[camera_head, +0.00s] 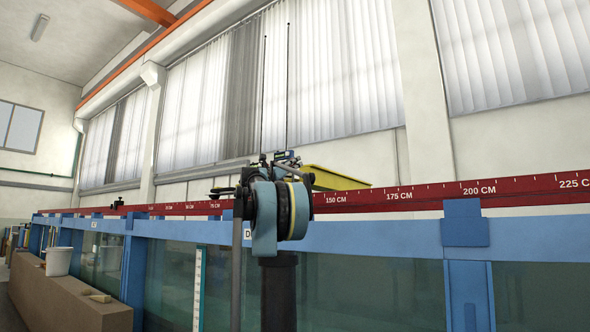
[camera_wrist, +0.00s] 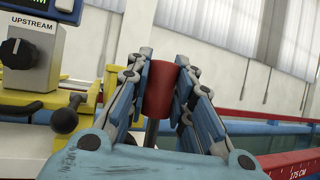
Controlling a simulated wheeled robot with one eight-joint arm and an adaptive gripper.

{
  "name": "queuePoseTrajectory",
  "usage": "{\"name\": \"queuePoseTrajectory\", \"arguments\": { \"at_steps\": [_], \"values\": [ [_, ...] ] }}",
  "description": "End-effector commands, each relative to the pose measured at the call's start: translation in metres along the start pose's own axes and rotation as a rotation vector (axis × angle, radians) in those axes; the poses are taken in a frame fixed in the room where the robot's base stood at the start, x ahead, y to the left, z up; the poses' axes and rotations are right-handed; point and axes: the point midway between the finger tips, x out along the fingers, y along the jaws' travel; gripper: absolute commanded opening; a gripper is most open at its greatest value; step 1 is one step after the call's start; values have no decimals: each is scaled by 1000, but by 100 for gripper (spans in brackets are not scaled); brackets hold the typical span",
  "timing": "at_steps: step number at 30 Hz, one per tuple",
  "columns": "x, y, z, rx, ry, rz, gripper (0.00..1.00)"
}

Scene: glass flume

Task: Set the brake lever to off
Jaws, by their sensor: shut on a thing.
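In the wrist view, my gripper (camera_wrist: 163,64) has its two blue-and-grey fingers on either side of a red cylindrical grip (camera_wrist: 159,93). It is shut on this grip, which stands on a grey stem (camera_wrist: 151,133). The grip and stem look like the brake lever, though no label for it shows. Its lower end and any on or off marks are hidden behind my gripper. In the head view, my arm covers the lever and most of the gripper.
Left of my gripper in the wrist view are a black ball knob (camera_wrist: 65,121) and a box with an UPSTREAM dial (camera_wrist: 18,52). In the head view, a yellow carriage part (camera_head: 335,179) stands above the red scale rail (camera_head: 420,194) and blue flume frame (camera_head: 370,234).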

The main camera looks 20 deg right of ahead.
Motion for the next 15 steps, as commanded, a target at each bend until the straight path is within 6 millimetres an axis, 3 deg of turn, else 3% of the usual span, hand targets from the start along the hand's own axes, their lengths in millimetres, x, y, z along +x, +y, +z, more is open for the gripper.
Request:
{"name": "queuePoseTrajectory", "arguments": {
  "at_steps": [15],
  "values": [
    [0, 3, 2, -32, -12, 17, 0]
  ]
}}
